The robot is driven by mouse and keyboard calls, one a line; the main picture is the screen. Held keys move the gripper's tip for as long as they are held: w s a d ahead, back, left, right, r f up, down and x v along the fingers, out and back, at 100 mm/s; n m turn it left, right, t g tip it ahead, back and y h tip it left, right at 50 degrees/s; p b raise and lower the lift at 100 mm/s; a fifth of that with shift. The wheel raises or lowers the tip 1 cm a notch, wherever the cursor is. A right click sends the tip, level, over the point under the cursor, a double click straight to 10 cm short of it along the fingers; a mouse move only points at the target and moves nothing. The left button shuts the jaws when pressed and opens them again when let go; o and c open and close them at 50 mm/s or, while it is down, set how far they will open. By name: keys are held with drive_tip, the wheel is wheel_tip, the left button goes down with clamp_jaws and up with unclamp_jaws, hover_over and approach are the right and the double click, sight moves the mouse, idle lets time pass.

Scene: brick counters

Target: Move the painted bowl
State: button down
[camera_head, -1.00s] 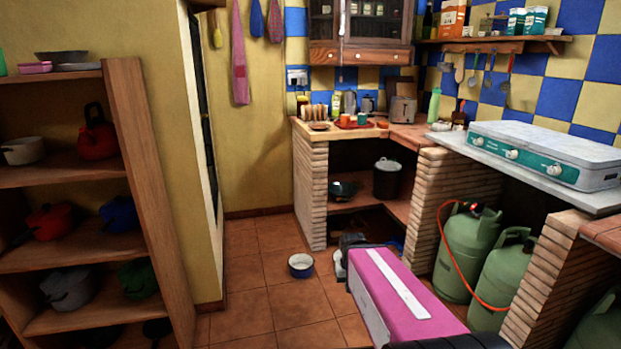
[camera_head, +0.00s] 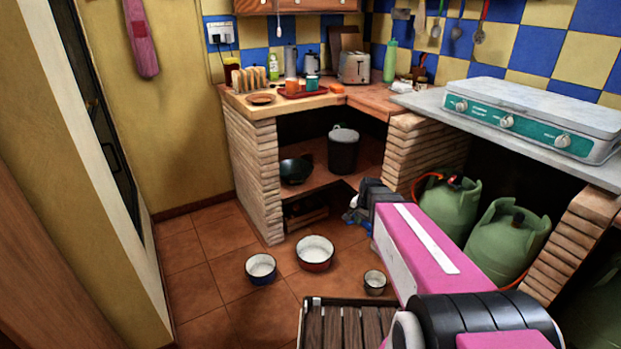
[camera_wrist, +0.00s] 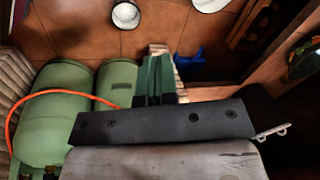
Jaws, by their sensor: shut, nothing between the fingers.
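Several bowl-like vessels show, and I cannot tell for sure which is the painted bowl. On the floor in the head view are a red-sided bowl with a white inside (camera_head: 315,253), a dark blue-sided one (camera_head: 261,268) and a small grey one (camera_head: 375,282). A brown shallow dish (camera_head: 261,99) sits on the counter's left end, and a dark bowl (camera_head: 296,169) on the shelf below. My gripper (camera_head: 352,216) is low near the shelf opening, apart from the floor vessels. In the wrist view my gripper (camera_wrist: 158,58) is shut and empty; a pale vessel (camera_wrist: 130,12) lies beyond it.
Green gas bottles (camera_head: 508,240) stand right of my arm under the stove (camera_head: 533,120). The brick counter support (camera_head: 255,180) and a dark pot (camera_head: 343,150) are behind. The tray (camera_head: 340,312) is at the front. Floor at left is clear up to the wall.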

drive_tip(key=w+a+f+m+t+y, duration=0.15)
drive_tip(key=w+a+m, duration=0.5)
drive_tip(key=w, duration=0.65)
drive_tip(key=w+a+f+m+t+y, duration=0.15)
drive_tip(key=w+a+m, duration=0.5)
drive_tip(key=w, duration=0.75)
drive_tip(key=w+a+f+m+t+y, duration=0.1)
drive_tip(key=w+a+f+m+t, duration=0.3)
drive_tip(key=w+m, duration=0.7)
drive_tip(key=shift+n+g, duration=0.7)
drive_tip(key=shift+n, duration=0.2)
drive_tip(key=w+a+f, duration=0.1)
drive_tip(key=w+a, duration=0.1)
drive_tip(key=w, duration=0.1)
drive_tip(key=w+a+f, duration=0.2)
drive_tip(key=w, duration=0.2)
drive_tip(key=w+a+f, duration=0.2)
drive_tip(key=w, duration=0.2)
drive_tip(key=shift+a, duration=0.4)
